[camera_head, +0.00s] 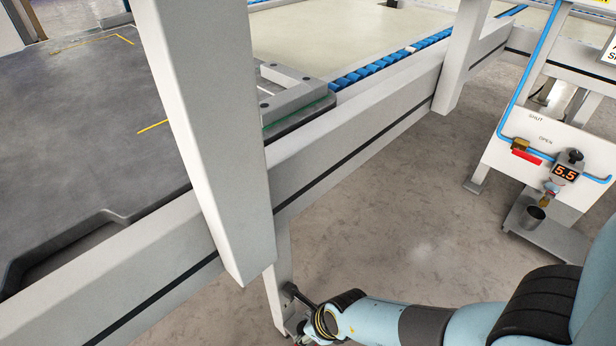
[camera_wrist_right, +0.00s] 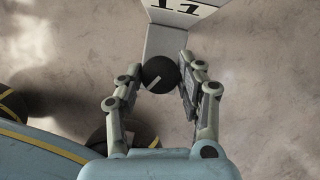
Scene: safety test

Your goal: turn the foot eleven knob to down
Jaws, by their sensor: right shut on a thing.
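The foot eleven knob (camera_wrist_right: 160,70) is a dark round knob with a short white line set at a slant. It sits at the end of a pale post (camera_wrist_right: 168,38) under a white plate marked 11 (camera_wrist_right: 180,8) in the right wrist view. My right gripper (camera_wrist_right: 158,82) has a finger on each side of the knob and is shut on it. In the head view my right gripper (camera_head: 298,322) is low by the frame's leg (camera_head: 280,290), and the knob cannot be made out there. My left gripper is not in view.
A large pale frame (camera_head: 350,140) with a thick upright post (camera_head: 205,130) crosses the head view above my right gripper. At right stands a panel (camera_head: 535,150) marked SHUT and OPEN, with a blue pipe, a 5.5 display (camera_head: 566,172) and a metal cup (camera_head: 533,216). Floor between is clear.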

